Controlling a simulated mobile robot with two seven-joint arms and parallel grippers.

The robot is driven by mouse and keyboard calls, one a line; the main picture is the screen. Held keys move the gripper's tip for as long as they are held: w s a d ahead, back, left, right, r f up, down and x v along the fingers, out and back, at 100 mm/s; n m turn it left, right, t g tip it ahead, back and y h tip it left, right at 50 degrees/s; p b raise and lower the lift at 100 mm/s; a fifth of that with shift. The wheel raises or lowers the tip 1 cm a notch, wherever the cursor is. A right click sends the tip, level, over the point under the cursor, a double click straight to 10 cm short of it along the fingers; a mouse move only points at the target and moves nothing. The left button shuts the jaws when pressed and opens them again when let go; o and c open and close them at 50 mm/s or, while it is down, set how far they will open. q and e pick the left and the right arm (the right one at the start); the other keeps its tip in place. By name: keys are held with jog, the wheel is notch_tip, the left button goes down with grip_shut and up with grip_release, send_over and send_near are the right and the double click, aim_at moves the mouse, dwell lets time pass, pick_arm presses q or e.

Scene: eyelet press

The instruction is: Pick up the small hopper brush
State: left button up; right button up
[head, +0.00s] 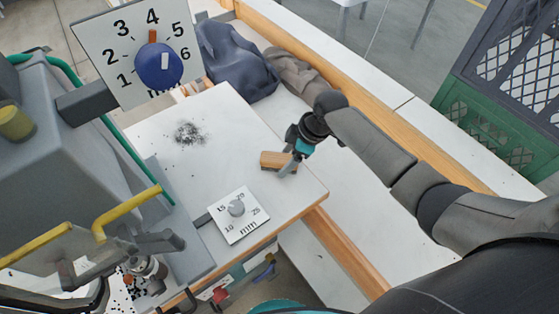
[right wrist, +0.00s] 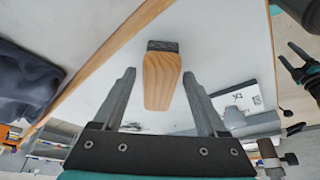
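The small hopper brush (head: 271,159), with a wooden block handle, lies on the white table top near its right edge. In the right wrist view the brush (right wrist: 161,80) shows its wooden handle toward me and a dark bristle end at the far side. My right gripper (head: 291,160) is at the brush; in its wrist view the right gripper (right wrist: 159,76) is open, with one finger on each side of the handle and visible gaps. A dark gripper with a teal band, seemingly my left (right wrist: 303,68), shows at the wrist view's right edge; its opening is unclear.
A patch of dark grains (head: 188,132) lies on the table. A dial plate marked mm (head: 238,214) is at the front, and a larger blue-knob dial (head: 157,64) stands at the back left. The grey press (head: 70,150) fills the left. A dark blue bag (head: 235,62) lies behind.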

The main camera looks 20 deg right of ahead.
aim_at(287, 158)
grip_shut()
dwell(0.4)
jog(key=shift+r, duration=0.15)
notch_tip(287, 158, up, 20)
jog(key=p, duration=0.2)
jog(key=shift+p, duration=0.35)
